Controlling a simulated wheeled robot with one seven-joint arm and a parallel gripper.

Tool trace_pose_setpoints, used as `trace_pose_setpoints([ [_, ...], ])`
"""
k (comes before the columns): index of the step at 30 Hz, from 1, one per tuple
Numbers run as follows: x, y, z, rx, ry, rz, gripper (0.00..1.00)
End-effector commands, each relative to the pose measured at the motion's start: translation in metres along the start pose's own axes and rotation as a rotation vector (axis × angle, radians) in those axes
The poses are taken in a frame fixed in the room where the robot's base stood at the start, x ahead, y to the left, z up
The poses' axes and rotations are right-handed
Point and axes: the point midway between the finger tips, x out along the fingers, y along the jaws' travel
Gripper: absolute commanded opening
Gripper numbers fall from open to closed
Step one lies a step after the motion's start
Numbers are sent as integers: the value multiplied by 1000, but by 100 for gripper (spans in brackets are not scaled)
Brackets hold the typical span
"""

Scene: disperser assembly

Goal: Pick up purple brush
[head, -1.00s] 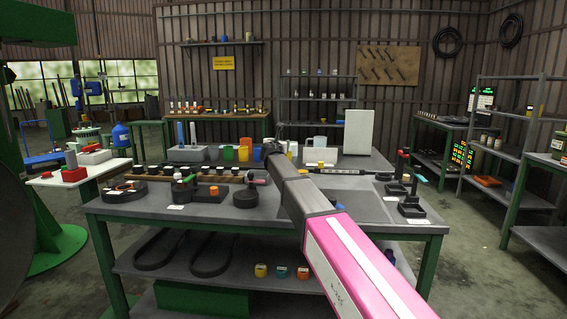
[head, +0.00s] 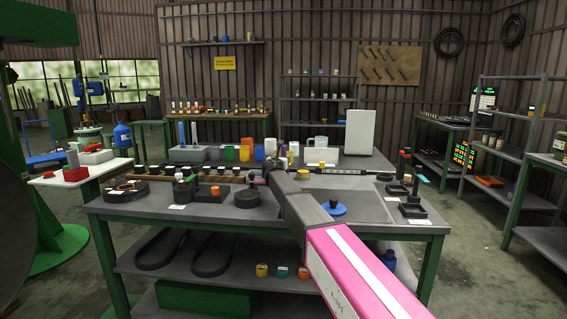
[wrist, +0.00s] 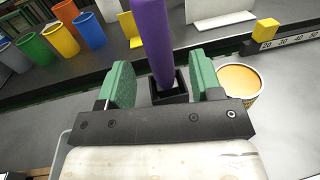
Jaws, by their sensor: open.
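The purple brush (wrist: 152,40) stands upright in the wrist view, with its lower end in a small black square holder (wrist: 170,90). My gripper (wrist: 160,84) is open, with one green finger left of the brush and one right of it. Gaps show between the brush and both fingers. In the head view my gripper is near the back middle of the table, largely hidden by my own arm, and the brush is too small to make out surely.
A can with an orange top (wrist: 238,80) stands close to the right finger. Several coloured cups (wrist: 88,30) stand to the left behind. A white panel (head: 359,132) stands on the table (head: 150,215). A blue disc (head: 333,208) lies right of my arm.

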Motion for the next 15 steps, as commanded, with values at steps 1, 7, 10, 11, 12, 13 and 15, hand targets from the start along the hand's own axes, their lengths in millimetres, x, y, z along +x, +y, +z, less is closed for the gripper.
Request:
trace_pose_setpoints([
  [1, 12, 2, 0, 0, 0, 0, 59],
  [7, 46, 2, 0, 0, 0, -1, 59],
  [10, 55, 1, 0, 0, 0, -1, 59],
  [11, 56, 1, 0, 0, 0, 0, 59],
  [12, 56, 0, 0, 0, 0, 0, 59],
  [13, 56, 0, 0, 0, 0, 0, 59],
  [15, 55, 0, 0, 0, 0, 0, 59],
])
